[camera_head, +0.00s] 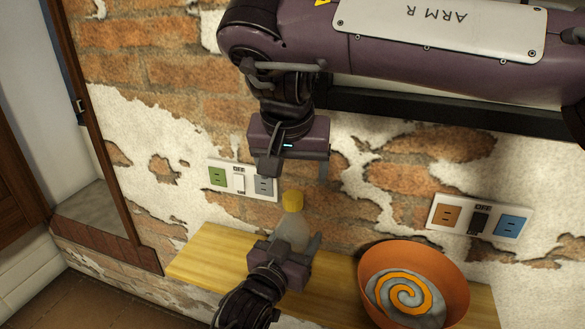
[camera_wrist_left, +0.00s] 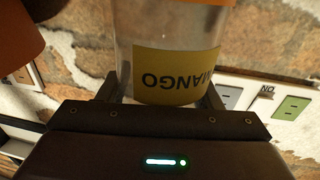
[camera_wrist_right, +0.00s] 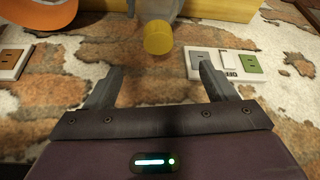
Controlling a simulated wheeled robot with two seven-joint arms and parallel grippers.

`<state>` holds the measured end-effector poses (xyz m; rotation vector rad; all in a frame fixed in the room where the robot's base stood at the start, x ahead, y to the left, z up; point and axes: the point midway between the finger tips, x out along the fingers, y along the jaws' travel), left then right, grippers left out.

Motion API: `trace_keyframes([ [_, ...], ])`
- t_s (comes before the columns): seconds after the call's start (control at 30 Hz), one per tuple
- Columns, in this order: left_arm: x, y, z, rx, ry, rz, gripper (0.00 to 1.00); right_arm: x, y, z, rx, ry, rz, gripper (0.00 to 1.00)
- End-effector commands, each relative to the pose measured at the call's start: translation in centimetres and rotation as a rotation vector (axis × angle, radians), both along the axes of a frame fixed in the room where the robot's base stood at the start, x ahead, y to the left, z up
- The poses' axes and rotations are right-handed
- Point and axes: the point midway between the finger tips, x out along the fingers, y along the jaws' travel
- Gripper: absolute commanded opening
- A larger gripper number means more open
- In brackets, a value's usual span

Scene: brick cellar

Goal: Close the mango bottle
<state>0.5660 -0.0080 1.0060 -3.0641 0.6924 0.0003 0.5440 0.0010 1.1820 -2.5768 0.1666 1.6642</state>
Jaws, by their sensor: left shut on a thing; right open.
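The mango bottle (camera_head: 292,232) is clear, with a yellow cap (camera_head: 293,200) at its top. Its yellow label reads MANGO, upside down in the left wrist view (camera_wrist_left: 177,76). My left gripper (camera_head: 290,246) is shut around the bottle's body, above or at the wooden shelf; I cannot tell if the bottle rests on it. My right gripper (camera_head: 297,170) is open and empty, above the cap and apart from it. In the right wrist view the cap (camera_wrist_right: 158,38) lies beyond and between the open fingers. How tightly the cap sits is not visible.
An orange bowl (camera_head: 455,266) with a grey and orange spiral inside stands to the right on the wooden shelf (camera_head: 215,255). Behind is a brick wall with a left socket panel (camera_head: 239,183) and a right socket panel (camera_head: 479,219). The shelf's left end is clear.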

Motion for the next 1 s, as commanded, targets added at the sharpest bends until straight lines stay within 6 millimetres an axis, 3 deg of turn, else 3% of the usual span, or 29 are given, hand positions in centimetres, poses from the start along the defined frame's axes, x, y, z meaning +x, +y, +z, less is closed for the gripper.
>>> trace_keyframes([
  [0.37,0.0,0.0,0.0,0.000,0.000,0.000,0.00,-0.3,0.1,0.9,0.001,-0.002,0.000,0.78],
  [0.8,0.0,0.0,0.0,0.000,0.000,0.000,0.00,-3.9,0.5,8.8,-0.002,-0.006,0.000,0.78],
  [1.0,0.0,0.0,0.0,0.000,0.000,0.000,0.00,-4.7,0.6,10.6,-0.002,-0.002,0.001,0.78],
])
